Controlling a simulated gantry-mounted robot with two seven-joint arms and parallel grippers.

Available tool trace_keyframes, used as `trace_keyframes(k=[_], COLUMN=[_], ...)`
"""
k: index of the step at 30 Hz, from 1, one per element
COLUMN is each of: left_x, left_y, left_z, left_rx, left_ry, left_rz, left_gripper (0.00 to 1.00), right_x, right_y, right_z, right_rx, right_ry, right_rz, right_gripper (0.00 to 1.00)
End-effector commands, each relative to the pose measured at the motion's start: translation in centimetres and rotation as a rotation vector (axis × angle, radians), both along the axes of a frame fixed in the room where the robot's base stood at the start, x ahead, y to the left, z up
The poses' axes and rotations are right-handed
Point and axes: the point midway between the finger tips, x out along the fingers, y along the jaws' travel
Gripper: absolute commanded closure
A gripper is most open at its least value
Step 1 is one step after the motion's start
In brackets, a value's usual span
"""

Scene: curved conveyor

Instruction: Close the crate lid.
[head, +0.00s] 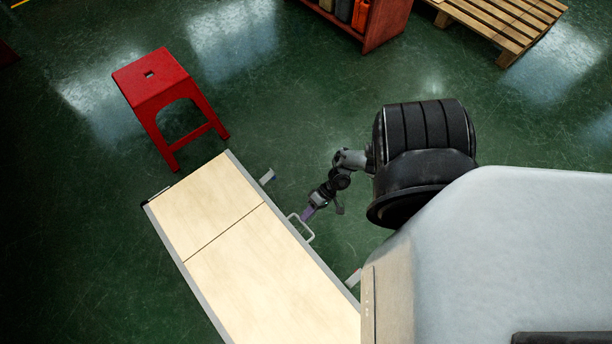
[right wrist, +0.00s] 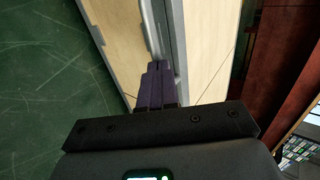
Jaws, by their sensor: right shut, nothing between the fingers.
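The crate (head: 240,290) is a long box with pale wood panels and grey metal edging, lying diagonally at the lower left in the head view. Its pale top (head: 215,205) looks flat, with a dark line across it; I cannot tell whether the lid is fully down. A light metal handle (head: 309,238) sticks out from its right side. My right gripper (head: 306,214) is shut and empty, its purple fingers beside this handle. In the right wrist view the fingers (right wrist: 158,84) are together close to the crate's metal edge (right wrist: 176,40); contact is unclear. My left gripper is not in view.
A red stool (head: 160,85) stands beyond the crate's far end. A red shelf (head: 380,25) with containers and a wooden pallet (head: 500,22) are at the back. The green floor between them is clear.

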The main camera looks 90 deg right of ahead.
Motion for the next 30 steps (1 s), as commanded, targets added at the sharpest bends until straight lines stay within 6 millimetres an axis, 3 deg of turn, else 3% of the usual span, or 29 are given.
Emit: trace_keyframes(k=[1,6,21,30], left_x=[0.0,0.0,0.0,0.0], left_y=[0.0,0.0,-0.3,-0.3], left_z=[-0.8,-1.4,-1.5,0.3], left_rx=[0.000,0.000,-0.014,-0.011], left_ry=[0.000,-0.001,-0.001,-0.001], left_rz=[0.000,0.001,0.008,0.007], left_gripper=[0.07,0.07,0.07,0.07], right_x=[0.0,0.0,0.0,-0.1], right_y=[0.0,0.0,0.0,-0.2], right_z=[-0.9,-1.5,-1.8,0.1], right_rx=[-0.001,-0.002,-0.005,-0.004], right_ry=[-0.001,0.001,0.004,0.004], right_rz=[0.001,0.003,0.002,0.005], right_gripper=[1.00,1.00,1.00,1.00])
